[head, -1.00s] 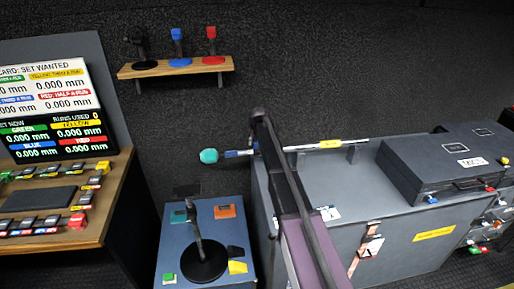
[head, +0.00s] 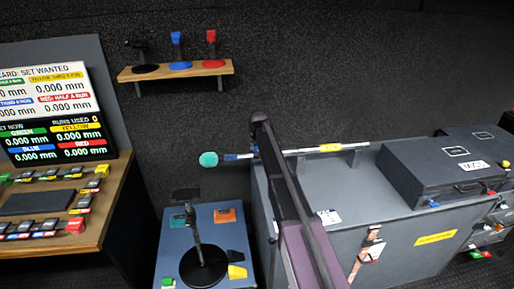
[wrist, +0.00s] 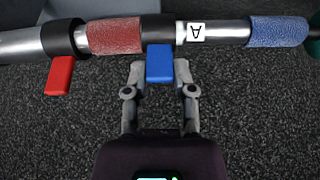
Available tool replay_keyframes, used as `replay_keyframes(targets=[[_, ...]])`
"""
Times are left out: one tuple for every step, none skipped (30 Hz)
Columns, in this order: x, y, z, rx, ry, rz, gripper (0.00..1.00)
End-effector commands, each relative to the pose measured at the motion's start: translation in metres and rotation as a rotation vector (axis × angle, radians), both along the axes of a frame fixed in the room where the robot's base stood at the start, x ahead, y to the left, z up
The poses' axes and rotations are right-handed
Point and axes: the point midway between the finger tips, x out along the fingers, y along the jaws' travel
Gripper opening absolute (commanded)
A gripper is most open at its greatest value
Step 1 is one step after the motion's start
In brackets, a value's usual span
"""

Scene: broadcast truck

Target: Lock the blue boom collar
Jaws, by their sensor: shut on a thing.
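The blue boom collar is a black ring with a blue lever (wrist: 160,63) hanging from it, in the wrist view. My gripper (wrist: 160,70) has one finger on each side of the lever and is shut on it. The lever hangs straight down from the boom (wrist: 225,31). A red lever (wrist: 60,75) hangs further left, beside a red sleeve (wrist: 114,36). A blue sleeve (wrist: 278,31) and a white label marked A lie to the right.
The boom lies over a grey cabinet (head: 400,230) with a dark case (head: 445,170) at right. A low blue cabinet (head: 215,265) with a black stand is in front. A console (head: 95,225) with a screen is at left. A wall shelf (head: 175,68) holds three stands.

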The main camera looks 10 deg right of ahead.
Motion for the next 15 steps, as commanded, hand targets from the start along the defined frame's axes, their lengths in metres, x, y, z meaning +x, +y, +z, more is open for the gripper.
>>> replay_keyframes(targets=[[0.001,0.000,0.000,0.000,0.004,0.000,0.00],[0.001,0.000,0.000,0.000,0.007,0.000,0.00],[0.002,0.000,0.001,0.000,0.015,0.000,0.00],[0.003,0.000,0.001,0.000,0.024,0.000,0.00],[0.004,0.000,0.001,0.000,0.034,0.000,0.00],[0.006,0.000,0.001,0.000,0.050,0.000,0.00],[0.007,0.000,0.002,0.000,0.065,0.000,0.00],[0.008,0.000,0.002,0.000,0.079,0.000,0.00],[0.009,0.000,0.002,0.000,0.101,0.000,0.00],[0.010,0.000,0.002,0.000,0.116,0.000,0.00],[0.011,0.000,0.002,0.000,0.132,0.000,0.00],[0.012,0.000,0.002,0.000,0.152,0.000,0.00],[0.013,0.000,0.001,0.000,0.165,0.000,0.00],[0.013,0.000,0.001,0.000,0.176,0.000,0.00],[0.013,0.000,0.001,0.000,0.189,0.000,0.00]])
